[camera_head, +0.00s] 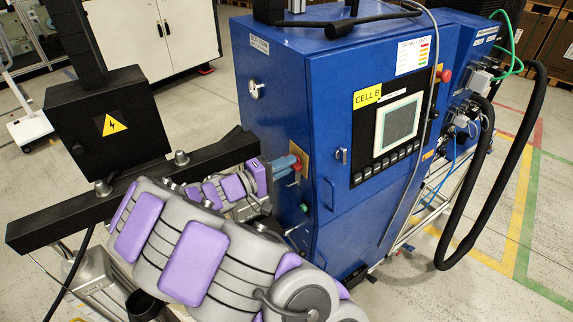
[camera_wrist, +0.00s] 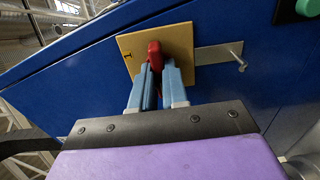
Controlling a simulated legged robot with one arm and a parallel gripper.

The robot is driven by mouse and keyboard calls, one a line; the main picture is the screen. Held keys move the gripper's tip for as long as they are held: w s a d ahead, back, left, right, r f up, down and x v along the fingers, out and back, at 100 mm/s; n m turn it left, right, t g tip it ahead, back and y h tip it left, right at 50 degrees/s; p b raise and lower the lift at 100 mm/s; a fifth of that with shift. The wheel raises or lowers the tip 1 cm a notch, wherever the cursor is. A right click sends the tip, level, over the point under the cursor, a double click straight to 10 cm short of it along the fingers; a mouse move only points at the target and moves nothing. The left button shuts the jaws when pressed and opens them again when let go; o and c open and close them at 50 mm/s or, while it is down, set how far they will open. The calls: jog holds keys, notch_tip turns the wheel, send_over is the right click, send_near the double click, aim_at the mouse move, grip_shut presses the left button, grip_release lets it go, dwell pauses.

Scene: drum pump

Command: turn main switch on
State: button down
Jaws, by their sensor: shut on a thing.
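The main switch (camera_wrist: 154,50) is a red handle on a square yellow plate (camera_wrist: 180,40), fixed to the side of the blue cabinet. In the wrist view, the two light-blue fingers of my gripper (camera_wrist: 157,76) are shut on the red handle from either side. The lower part of the handle is hidden between the fingers. In the head view, my gripper (camera_head: 294,164) is at the same red switch (camera_head: 297,169) on the cabinet's left side, and most of the plate (camera_head: 301,153) shows only in part behind it.
The blue cabinet (camera_head: 280,95) has a screen panel (camera_head: 398,122) on its front and a green button (camera_head: 304,208) below the switch. A black box with a warning sign (camera_head: 108,130) stands at left. Black hoses (camera_head: 508,165) hang at right. Open floor lies around.

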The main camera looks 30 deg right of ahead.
jog(key=shift+f+m+b, duration=0.15)
jog(key=shift+m+b, duration=0.85)
jog(key=shift+b, duration=1.2)
jog(key=shift+f+m+b, duration=0.15)
jog(key=shift+m+b, duration=0.85)
jog(key=shift+b, duration=1.2)
jog(key=shift+s+d+m+b, duration=0.1)
jog(key=shift+m+b, duration=0.6)
jog(key=shift+b, duration=0.2)
jog(key=shift+r+m, duration=0.2)
jog(key=shift+m, duration=0.7)
jog(key=shift+f+m, duration=0.1)
jog(key=shift+m, duration=0.3)
jog(key=m, duration=0.3)
jog(key=shift+m, duration=0.5)
